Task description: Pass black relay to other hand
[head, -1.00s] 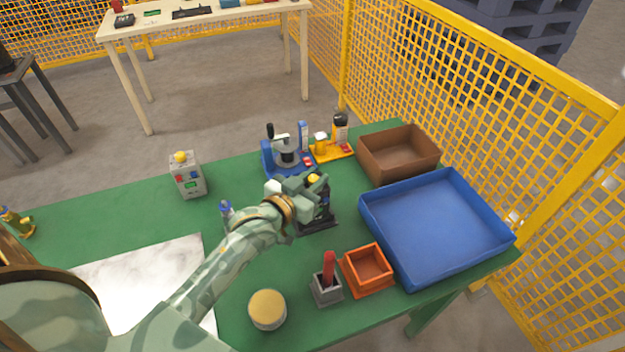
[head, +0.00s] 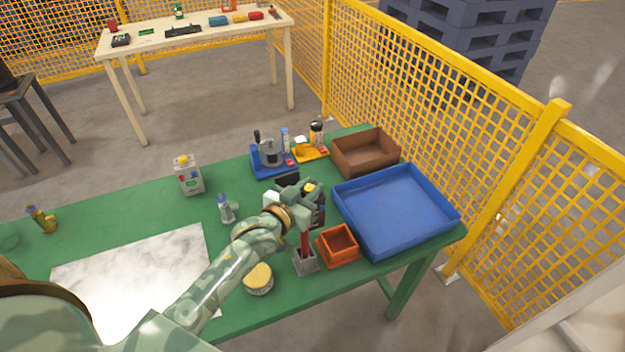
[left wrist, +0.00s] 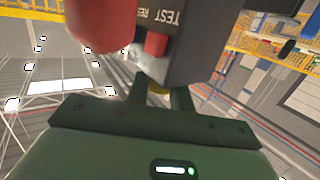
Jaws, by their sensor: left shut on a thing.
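The black relay (head: 319,214) is in my left gripper (head: 307,200), held over the green table near the red-handled tool. It is a dark block, partly covered by the gripper in the head view. In the left wrist view the relay (left wrist: 205,40) is large and close, with upside-down "TEST" lettering and a small red button. The gripper's fingers (left wrist: 160,95) meet its lower end there. My right gripper is not in view.
A red-handled tool (head: 305,240) stands in a grey holder, next to an orange bin (head: 325,256). A blue tray (head: 449,212) and brown box (head: 394,158) are at the right. A black part (head: 287,178) shows behind the gripper. The marble plate (head: 130,270) is bare.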

